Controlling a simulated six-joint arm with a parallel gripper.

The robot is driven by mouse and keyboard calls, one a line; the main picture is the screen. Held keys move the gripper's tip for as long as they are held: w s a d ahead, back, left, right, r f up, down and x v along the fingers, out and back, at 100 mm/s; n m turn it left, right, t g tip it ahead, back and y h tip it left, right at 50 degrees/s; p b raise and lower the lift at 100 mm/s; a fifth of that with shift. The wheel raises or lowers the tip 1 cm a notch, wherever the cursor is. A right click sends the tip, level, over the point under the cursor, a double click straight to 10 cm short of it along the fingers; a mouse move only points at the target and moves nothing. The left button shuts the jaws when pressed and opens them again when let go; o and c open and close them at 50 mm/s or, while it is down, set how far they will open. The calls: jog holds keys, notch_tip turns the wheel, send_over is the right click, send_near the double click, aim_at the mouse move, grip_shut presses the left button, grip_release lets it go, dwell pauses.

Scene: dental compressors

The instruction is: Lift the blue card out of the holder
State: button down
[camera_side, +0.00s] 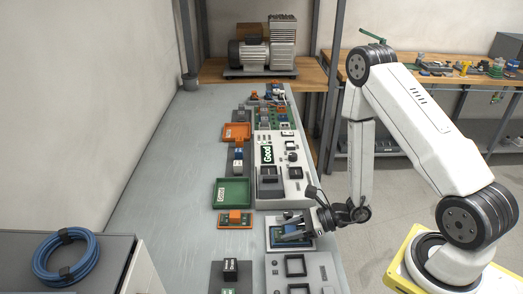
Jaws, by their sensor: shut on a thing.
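The blue card (280,238) lies at the light grey holder (306,245) near the front right of the long table. My gripper (286,234) reaches in from the right, low over the holder. Its fingers are shut on the blue card. The fingers cover part of the card, and I cannot tell whether the card is clear of the holder or still seated in it.
Left of the holder is an orange part on a green base (235,224). Behind are a green tray (219,203), an orange tray (226,139) and a grey test panel (297,185). A panel with square sockets (318,270) stands in front. The table's left side is clear.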

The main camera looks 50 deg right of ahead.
aim_at(291, 229)
jog(key=shift+r, duration=0.15)
jog(key=shift+r, duration=4.8)
